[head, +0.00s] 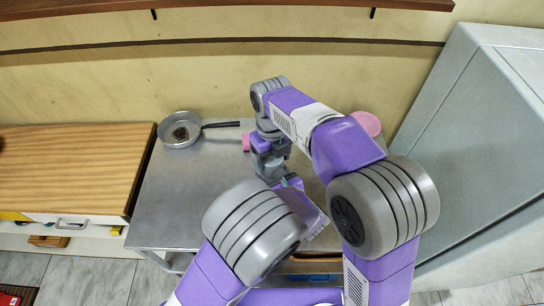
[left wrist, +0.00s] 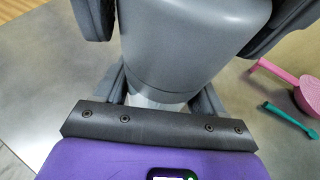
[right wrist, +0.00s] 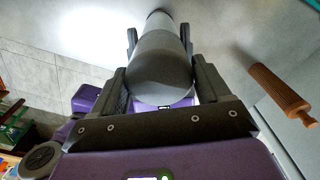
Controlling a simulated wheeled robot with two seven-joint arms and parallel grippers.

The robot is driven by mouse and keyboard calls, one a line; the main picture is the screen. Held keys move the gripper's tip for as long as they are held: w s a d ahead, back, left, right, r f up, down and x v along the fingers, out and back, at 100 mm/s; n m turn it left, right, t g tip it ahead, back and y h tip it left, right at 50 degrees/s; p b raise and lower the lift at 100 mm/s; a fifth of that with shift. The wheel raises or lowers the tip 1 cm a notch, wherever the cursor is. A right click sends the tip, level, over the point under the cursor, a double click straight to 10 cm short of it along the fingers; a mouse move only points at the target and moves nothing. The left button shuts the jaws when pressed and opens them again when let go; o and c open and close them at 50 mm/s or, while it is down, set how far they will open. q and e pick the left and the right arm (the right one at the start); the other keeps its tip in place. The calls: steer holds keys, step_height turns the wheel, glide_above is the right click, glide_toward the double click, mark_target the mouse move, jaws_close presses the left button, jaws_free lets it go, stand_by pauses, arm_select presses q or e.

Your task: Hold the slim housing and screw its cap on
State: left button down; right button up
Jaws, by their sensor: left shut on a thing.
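The slim housing (left wrist: 190,45) is a smooth grey cylinder that fills the upper middle of the left wrist view. My left gripper (left wrist: 160,95) is shut on it. In the right wrist view a grey cylinder with a darker, rounded near end, seemingly the cap (right wrist: 160,78), sits between the fingers of my right gripper (right wrist: 160,45). The fingers flank it closely; whether they press on it I cannot tell. In the head view my right gripper (head: 270,160) hangs over the metal table, and my left gripper is mostly hidden behind my arm. The join between cap and housing is unclear.
A pan (head: 181,130) stands at the back left of the metal table (head: 180,195). Pink items (head: 367,123) lie at the back right. A tall grey cabinet (head: 480,130) bounds the right.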

steer(key=o, duration=0.3)
steer(key=shift+r, duration=2.25)
steer(key=shift+c, duration=0.4)
